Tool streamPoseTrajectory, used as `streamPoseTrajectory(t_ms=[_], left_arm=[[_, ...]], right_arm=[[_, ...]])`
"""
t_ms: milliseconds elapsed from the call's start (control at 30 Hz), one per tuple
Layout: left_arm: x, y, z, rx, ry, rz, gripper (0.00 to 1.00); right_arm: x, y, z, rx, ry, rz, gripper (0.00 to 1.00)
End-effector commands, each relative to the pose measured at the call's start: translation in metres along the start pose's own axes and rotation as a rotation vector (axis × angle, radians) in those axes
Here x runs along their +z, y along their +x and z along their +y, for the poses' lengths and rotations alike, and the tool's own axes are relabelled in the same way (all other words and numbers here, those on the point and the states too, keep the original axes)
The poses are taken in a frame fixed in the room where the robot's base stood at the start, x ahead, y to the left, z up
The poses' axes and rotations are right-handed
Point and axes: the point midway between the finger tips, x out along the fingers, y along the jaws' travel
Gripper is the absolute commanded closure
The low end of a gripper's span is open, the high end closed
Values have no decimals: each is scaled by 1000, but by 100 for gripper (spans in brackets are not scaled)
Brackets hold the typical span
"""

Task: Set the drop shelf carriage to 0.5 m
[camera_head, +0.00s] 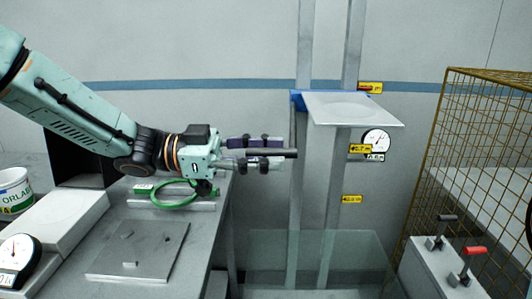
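The drop shelf carriage is a pale flat plate (352,108) with a blue part at its left back corner. It sits on two vertical grey rails (337,180), beside the upper label. Several small yellow labels mark heights: an upper one with red (370,88), a middle one (360,149) and a lower one (352,199); their print is too small to read. A round white dial (376,141) is below the plate. My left gripper (277,153) points right, lower left of the plate. A dark bar shows between its fingers; its hold is unclear. My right gripper is out of view.
A grey bench (75,235) at left carries a green cable loop (177,193), a flat plate (140,250) and a dial (18,262). A yellow wire cage (480,140) and a box with black and red levers (440,265) stand at right. A transparent panel (310,260) is below the rails.

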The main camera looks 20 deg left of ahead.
Motion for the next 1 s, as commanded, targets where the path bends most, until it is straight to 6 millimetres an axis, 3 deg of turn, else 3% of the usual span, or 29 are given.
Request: streamPoseTrajectory(t_ms=[433,1000], left_arm=[[0,0,0,0,0,0,100],[1,0,0,-1,0,2,100]], right_arm=[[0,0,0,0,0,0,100],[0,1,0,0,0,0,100]])
